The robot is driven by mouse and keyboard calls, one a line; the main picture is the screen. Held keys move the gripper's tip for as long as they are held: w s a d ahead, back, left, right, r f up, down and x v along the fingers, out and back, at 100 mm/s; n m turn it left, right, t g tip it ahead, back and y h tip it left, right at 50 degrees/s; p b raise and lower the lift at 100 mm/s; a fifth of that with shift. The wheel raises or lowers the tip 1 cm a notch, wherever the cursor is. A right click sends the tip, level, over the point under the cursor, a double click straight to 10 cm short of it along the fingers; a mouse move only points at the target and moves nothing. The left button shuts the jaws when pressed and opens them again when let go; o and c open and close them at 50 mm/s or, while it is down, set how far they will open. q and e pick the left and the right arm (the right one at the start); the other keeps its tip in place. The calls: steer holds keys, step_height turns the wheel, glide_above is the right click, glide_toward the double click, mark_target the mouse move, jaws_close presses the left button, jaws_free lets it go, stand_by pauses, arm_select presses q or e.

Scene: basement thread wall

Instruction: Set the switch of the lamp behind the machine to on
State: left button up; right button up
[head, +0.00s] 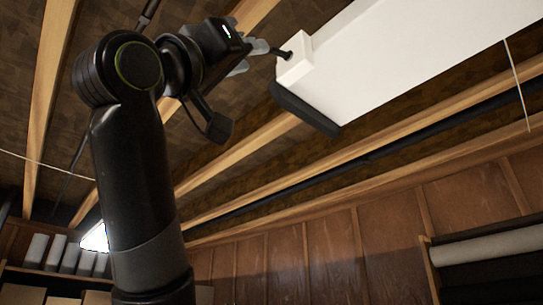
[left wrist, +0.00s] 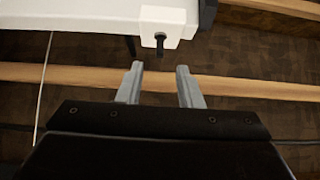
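A long white lamp housing (head: 420,52) hangs under the ceiling beams at the upper right of the head view. A small white switch box (head: 295,66) sits on its near end, with a short black switch lever (head: 284,53) sticking out. My left gripper (head: 257,57) is raised close to the lever. In the left wrist view, the gripper (left wrist: 160,68) is open and empty. The lever (left wrist: 160,44) on the box (left wrist: 172,22) stands just beyond the fingertips, roughly centred between them, and appears untouched. I cannot tell its on or off position. My right gripper is not in view.
Wooden beams (head: 270,140) cross the ceiling, with a dark pipe (head: 370,158) along them. A thin white cord (head: 517,85) hangs at the right. A bright light (head: 95,238) shows at the lower left, near white rolls (head: 57,253). A rack with rolls (head: 490,240) is at the right.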

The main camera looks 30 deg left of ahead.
mark_target(277, 54)
arm_select(q)
steer(key=p+x, duration=0.4)
steer(key=x, duration=0.3)
steer(key=shift+w+r, duration=0.2)
steer(key=shift+w, duration=0.05)
jaws_close()
